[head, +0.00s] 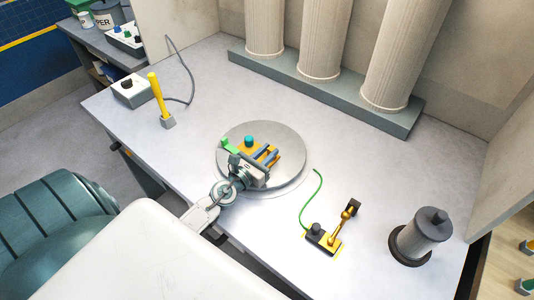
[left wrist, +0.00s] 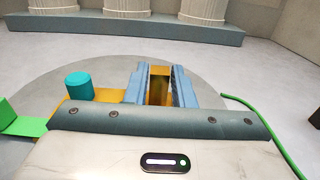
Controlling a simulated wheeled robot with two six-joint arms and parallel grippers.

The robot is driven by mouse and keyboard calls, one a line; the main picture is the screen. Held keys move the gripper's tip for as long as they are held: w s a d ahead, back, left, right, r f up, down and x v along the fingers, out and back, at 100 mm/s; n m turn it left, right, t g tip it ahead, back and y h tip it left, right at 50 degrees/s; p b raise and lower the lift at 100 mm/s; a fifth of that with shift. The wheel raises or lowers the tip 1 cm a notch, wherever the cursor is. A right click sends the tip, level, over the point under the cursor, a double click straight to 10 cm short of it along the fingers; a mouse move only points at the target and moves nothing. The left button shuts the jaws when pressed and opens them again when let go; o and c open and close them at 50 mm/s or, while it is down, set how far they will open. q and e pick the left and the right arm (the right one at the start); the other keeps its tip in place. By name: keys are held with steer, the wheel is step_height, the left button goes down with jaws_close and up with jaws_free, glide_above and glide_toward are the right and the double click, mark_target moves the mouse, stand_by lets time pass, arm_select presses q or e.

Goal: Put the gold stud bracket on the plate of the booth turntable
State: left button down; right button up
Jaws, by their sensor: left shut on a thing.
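The gold stud bracket (head: 247,148), with a teal stud (head: 249,141) and a green tab (head: 229,145), is over the round grey plate of the booth turntable (head: 287,136). I cannot tell whether it touches the plate. My left gripper (head: 268,158) is shut on its gold part, and its body hides some of the bracket. In the left wrist view the gold part (left wrist: 159,84) sits between the two blue-grey fingers, with the teal stud (left wrist: 79,85) and green tab (left wrist: 20,122) to the left. My right gripper is not in view.
A gold clamp-like thing (head: 340,229) with a green cable stands right of the turntable. A grey cylinder (head: 424,234) stands farther right. A yellow-handled tool (head: 157,92) and a white box (head: 131,91) are at left. Columns on a grey-green base (head: 310,85) line the back.

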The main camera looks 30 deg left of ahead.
arm_select(q)
steer(key=c, duration=1.2)
jaws_free()
steer(key=shift+f, duration=0.1)
steer(key=shift+c, duration=0.2)
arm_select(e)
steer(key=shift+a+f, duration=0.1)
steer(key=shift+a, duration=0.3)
arm_select(q)
steer(key=shift+r+p, duration=0.25)
steer(key=shift+p, duration=0.05)
steer(key=s+b, duration=0.1)
steer(key=s, duration=0.2)
steer(key=s+b, duration=0.2)
steer(key=s, duration=0.2)
steer(key=s+b, duration=0.1)
steer(key=s, duration=0.2)
steer(key=shift+s+a+f, duration=0.3)
steer(key=shift+s+a, duration=0.05)
steer(key=shift+a, duration=0.05)
steer(key=shift+s+r+b, duration=0.2)
steer(key=shift+s+b, duration=0.15)
steer(key=shift+s, duration=0.3)
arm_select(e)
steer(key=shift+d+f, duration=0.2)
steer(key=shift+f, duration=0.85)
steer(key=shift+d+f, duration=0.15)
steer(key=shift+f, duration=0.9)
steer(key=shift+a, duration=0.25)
